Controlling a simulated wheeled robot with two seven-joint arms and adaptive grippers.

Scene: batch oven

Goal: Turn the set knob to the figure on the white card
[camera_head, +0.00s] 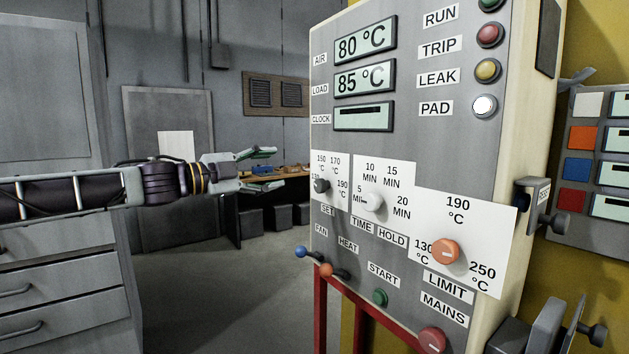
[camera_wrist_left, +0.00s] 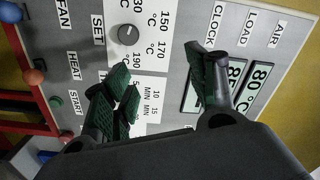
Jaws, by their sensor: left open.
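The set knob (camera_head: 321,186) is a small dark grey knob at the left edge of the oven panel, above the SET label. Its scale reads 130, 150, 170 and 190 °C. It also shows in the left wrist view (camera_wrist_left: 128,35); I cannot clearly tell which figure it points at. A white card (camera_head: 176,146) hangs on the grey background behind my left arm; no figure on it is legible. My left gripper (camera_head: 268,170) is open and empty, left of the set knob and apart from it. Its green-padded fingers (camera_wrist_left: 163,78) face the panel. My right gripper is not in view.
The white time knob (camera_head: 373,201) sits just right of the set knob, the orange limit knob (camera_head: 445,251) lower right. Blue (camera_head: 301,252) and orange (camera_head: 326,270) levers stick out below. Displays (camera_head: 365,40) read 80 and 85 °C. Grey drawers (camera_head: 60,310) stand left; the floor between is clear.

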